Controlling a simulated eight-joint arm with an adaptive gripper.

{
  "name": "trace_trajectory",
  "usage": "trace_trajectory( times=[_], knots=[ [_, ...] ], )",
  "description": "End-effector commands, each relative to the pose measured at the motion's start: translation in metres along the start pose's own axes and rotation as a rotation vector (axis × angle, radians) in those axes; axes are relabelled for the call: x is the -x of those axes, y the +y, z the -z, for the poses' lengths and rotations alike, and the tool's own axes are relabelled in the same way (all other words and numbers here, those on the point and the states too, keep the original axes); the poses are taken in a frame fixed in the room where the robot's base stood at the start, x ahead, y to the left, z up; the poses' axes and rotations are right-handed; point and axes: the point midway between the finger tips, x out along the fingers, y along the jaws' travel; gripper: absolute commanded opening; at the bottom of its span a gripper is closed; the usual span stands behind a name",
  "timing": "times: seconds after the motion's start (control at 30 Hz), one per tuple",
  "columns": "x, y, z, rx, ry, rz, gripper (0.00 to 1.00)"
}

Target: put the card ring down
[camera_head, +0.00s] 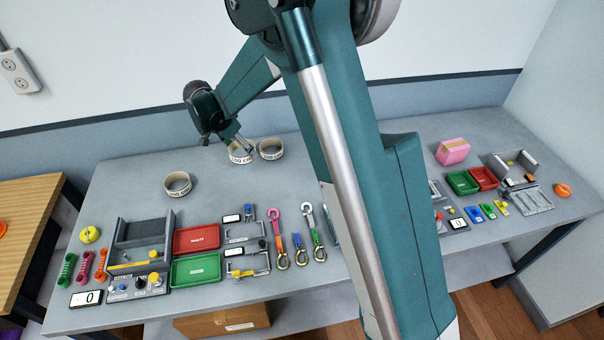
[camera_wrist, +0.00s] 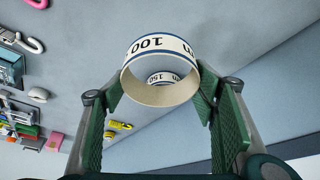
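A white card ring (camera_wrist: 160,62) with dark blue edges and printed figures, "100" among them, sits between the fingertips of my gripper (camera_wrist: 160,85) in the wrist view. The fingertips meet its outer wall on both sides, so my gripper looks shut on it. In the head view my gripper (camera_head: 237,142) reaches down at the back of the grey table, with the ring (camera_head: 241,155) at its fingertips. Its height above the table is hard to tell. A second ring (camera_wrist: 162,77), marked "150", shows through its opening and looks farther off.
Two other rings stand on the table (camera_head: 130,190): one close right (camera_head: 271,149), one front left (camera_head: 177,184). Red (camera_head: 197,238) and green (camera_head: 196,268) trays, hooks and fixtures fill the front. My arm hides the table's middle. The back left is bare.

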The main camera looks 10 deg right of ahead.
Motion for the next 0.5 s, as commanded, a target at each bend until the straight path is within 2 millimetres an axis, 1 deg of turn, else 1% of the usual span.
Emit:
trace_trajectory(
  times=[0.03,0.2,0.27,0.4,0.5],
  knots=[
    [-0.005,0.011,0.012,-0.022,0.000,-0.010,0.53],
    [-0.020,0.051,0.049,-0.103,0.000,-0.043,0.53],
    [-0.025,0.066,0.061,-0.132,-0.001,-0.055,0.53],
    [-0.036,0.102,0.089,-0.201,-0.001,-0.084,0.53],
    [-0.043,0.127,0.107,-0.247,-0.001,-0.104,0.53]
  ],
)
